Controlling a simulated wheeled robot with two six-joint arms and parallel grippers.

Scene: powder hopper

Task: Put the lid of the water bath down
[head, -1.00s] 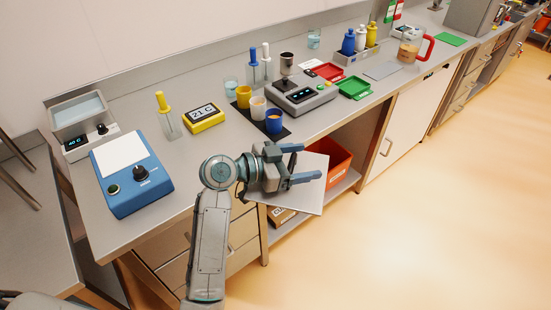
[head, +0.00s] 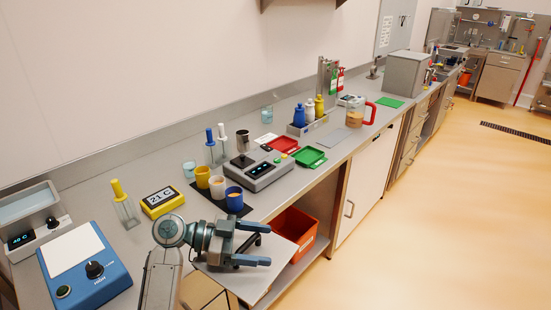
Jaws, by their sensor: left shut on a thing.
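The water bath (head: 38,235) stands at the far left end of the bench. It is a grey box with a lit display and a black knob, and its top is open with pale blue water showing. My left gripper (head: 263,243) is in front of the bench edge, well to the right of the bath. It is shut on the lid (head: 262,282), a flat light-grey plate that hangs below the fingers. The gripper hides part of the plate and most of its dark handle. My right gripper is out of view.
A blue hotplate (head: 85,268) stands right of the bath, close to it. A yellow timer-like display box (head: 162,201), a bottle with a yellow top (head: 124,206), several cups on a black mat and a scale (head: 262,170) stand further along. An orange bin (head: 296,232) is under the bench.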

